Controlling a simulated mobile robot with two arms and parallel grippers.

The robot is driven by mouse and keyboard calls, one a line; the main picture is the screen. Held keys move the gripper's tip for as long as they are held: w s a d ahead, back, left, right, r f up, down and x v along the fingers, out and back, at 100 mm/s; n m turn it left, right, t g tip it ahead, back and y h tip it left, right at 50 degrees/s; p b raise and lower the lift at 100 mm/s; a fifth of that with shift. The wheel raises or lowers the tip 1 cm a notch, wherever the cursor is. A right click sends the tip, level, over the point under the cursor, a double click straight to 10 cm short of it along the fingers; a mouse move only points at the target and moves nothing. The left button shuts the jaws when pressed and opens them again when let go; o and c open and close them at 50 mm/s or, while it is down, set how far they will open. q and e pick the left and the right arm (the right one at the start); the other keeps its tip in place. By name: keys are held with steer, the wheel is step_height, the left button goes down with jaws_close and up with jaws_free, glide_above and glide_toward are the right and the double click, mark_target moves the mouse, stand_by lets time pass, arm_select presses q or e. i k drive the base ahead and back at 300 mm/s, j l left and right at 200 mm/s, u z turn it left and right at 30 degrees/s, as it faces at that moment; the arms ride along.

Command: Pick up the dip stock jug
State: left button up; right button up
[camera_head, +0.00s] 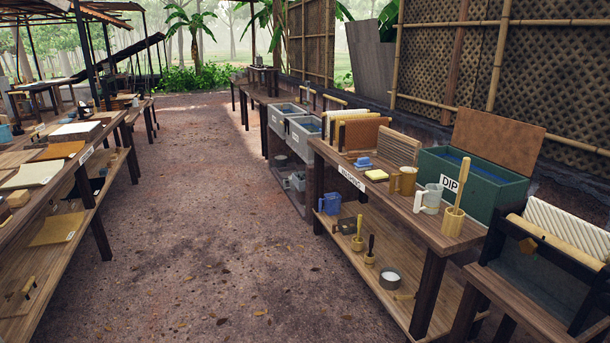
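A dark green box labelled DIP (440,190) stands on the right-hand bench, with blue inside and a brown board upright behind it. A white jug (431,200) stands upright at the box's front left corner. A tan jug (404,181) stands just left of the white one. A blue jug (330,203) sits on the shelf below. No label on any jug is readable, so I cannot tell which is the dip stock jug. Neither of my grippers is in view.
A tan pot with a stick (454,215) stands at the bench's (400,210) front right. A roller machine (555,250) is at far right. Grey basins (302,132) stand farther back. Another long bench (65,180) runs along the left. The dirt aisle (205,220) between is clear.

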mark_target(407, 179)
steer(key=i+z, duration=0.15)
steer(key=i, duration=0.45)
steer(key=i+j+z, duration=0.1)
steer(key=i, duration=0.5)
steer(key=i+j+z, duration=0.15)
steer(key=i, duration=0.45)
steer(key=j, duration=0.1)
